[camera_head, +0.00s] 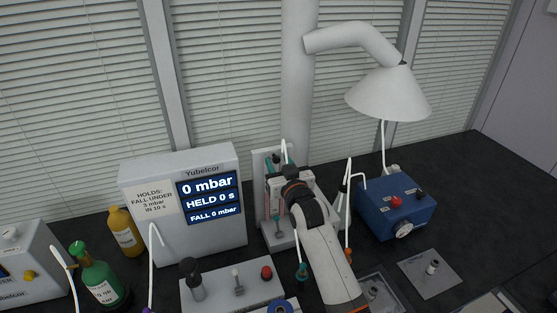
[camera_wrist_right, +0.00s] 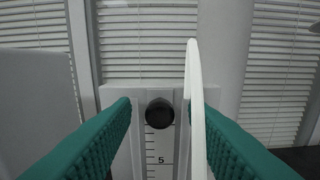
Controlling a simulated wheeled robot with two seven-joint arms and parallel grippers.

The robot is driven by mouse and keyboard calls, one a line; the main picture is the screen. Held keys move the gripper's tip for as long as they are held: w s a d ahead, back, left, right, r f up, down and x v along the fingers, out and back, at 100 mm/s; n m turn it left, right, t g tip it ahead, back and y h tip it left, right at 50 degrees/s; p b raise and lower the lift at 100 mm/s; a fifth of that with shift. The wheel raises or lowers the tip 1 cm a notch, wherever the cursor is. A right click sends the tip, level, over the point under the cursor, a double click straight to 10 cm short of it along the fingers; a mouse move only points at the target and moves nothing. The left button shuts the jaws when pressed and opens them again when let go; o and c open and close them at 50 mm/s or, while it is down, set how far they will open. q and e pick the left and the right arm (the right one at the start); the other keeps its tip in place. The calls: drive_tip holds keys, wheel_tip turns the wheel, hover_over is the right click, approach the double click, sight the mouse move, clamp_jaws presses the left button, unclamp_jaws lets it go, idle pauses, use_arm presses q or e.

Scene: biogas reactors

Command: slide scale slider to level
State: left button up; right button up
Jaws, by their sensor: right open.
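The scale is a white upright panel (camera_wrist_right: 140,150) with black graduation marks and a "5", centred in the right wrist view. Its slider is a round black knob (camera_wrist_right: 159,113) near the top of the marks. My right gripper (camera_wrist_right: 168,106) is open, with one teal ridged finger on each side of the knob. No contact with the knob shows. A white tube (camera_wrist_right: 195,100) stands upright between the knob and the right-hand finger. In the head view my right arm covers much of the scale stand (camera_head: 258,175). My left gripper is in neither view.
A pressure display (camera_head: 209,187) reading 0 mbar stands left of the scale. A blue box (camera_head: 395,215) with a red knob stands to the right. A white lamp shade (camera_head: 388,95) hangs above it. Bottles and a grey valve plate (camera_head: 215,293) are at the front left.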

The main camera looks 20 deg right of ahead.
drive_tip(key=shift+w, duration=0.35)
drive_tip(key=shift+c, duration=0.6)
clamp_jaws()
drive_tip(key=shift+f+b, duration=0.3)
drive_tip(key=shift+f, duration=0.4)
drive_tip(key=shift+o, duration=0.6)
unclamp_jaws()
drive_tip(key=shift+r, duration=0.1)
